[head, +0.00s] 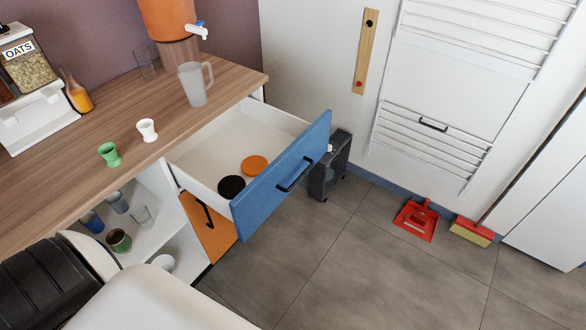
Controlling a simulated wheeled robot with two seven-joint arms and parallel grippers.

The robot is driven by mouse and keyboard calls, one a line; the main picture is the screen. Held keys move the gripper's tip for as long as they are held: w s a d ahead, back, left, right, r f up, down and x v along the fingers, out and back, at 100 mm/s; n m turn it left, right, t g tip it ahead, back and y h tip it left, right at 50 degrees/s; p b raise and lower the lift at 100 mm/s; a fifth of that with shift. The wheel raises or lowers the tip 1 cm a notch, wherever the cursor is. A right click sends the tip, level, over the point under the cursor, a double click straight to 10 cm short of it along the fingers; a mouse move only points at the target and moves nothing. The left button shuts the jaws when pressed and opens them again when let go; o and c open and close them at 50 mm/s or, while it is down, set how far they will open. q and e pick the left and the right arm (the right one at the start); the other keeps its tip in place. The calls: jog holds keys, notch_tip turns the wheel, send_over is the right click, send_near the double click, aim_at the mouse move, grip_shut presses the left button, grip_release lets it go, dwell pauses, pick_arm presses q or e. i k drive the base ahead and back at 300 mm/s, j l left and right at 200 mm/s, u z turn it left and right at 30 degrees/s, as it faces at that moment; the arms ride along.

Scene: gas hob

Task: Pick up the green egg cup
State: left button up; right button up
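The green egg cup (110,155) stands upright on the wooden counter (60,180), near its front edge at left. A white egg cup (147,130) stands a little behind it to the right, apart from it. Nothing touches or covers the green egg cup. Neither of my grippers shows in the head view. Only white and black parts, which seem to be my own body, fill the lower left corner.
An open drawer (192,183) with a blue front juts out right of the cups, holding an orange and a black disc. Several cups stand on the shelf below the counter. A frosted jug (193,85), an orange dispenser (166,18) and an oats dispenser (28,70) stand behind.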

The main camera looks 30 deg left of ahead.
aim_at(108, 151)
jog(key=u, duration=2.2)
